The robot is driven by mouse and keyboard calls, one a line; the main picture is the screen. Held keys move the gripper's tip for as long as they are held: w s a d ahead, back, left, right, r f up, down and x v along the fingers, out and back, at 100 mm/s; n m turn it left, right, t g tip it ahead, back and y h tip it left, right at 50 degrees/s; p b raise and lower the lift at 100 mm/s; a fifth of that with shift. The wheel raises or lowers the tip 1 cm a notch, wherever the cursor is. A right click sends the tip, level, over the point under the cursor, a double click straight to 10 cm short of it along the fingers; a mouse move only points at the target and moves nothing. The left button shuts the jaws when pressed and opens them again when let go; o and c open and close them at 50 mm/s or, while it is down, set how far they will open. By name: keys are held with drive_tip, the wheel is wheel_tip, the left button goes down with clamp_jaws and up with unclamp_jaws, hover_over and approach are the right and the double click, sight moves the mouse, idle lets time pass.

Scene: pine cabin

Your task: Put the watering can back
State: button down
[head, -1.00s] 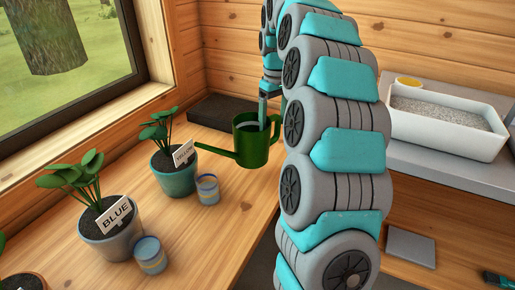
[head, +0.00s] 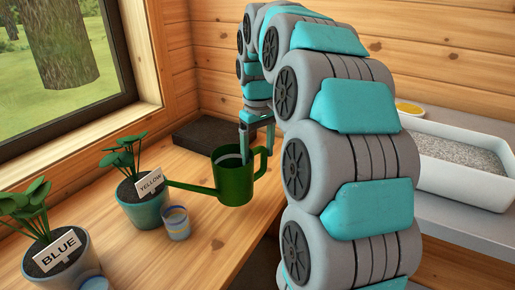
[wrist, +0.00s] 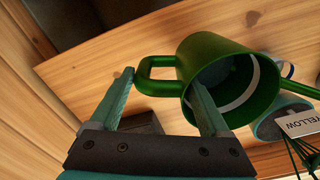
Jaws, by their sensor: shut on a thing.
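The green watering can (head: 233,184) is upright at the right edge of the wooden bench, its spout pointing left toward the plant labelled YELLOW. My gripper (head: 257,148) comes down on it from above. In the wrist view my gripper (wrist: 163,85) has one finger inside the mouth of the can (wrist: 250,60) and the other outside by the handle, so it is shut on the handle side. The can's underside is hidden, and I cannot tell whether it touches the bench.
The YELLOW pot (head: 143,212) and the BLUE pot (head: 62,268) stand on the bench (head: 140,262) at left, with a small jar (head: 177,222) close by. A dark slab (head: 212,136) lies at the back. A white tray of grit (head: 455,172) stands on a grey counter at right.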

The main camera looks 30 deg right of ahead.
drive_tip(key=w+d+f+p, duration=0.1)
drive_tip(key=w+d+f, duration=0.3)
drive_tip(key=w, duration=0.6)
drive_tip(key=shift+d+f, duration=0.35)
drive_tip(key=shift+d, duration=0.7)
drive_tip(key=shift+f, duration=0.15)
unclamp_jaws()
wheel_tip(320, 180, up, 12)
drive_tip(key=p, duration=0.2)
drive_tip(key=shift+r+p, duration=0.2)
drive_tip(key=shift+p, duration=0.15)
drive_tip(key=shift+s+a, duration=0.1)
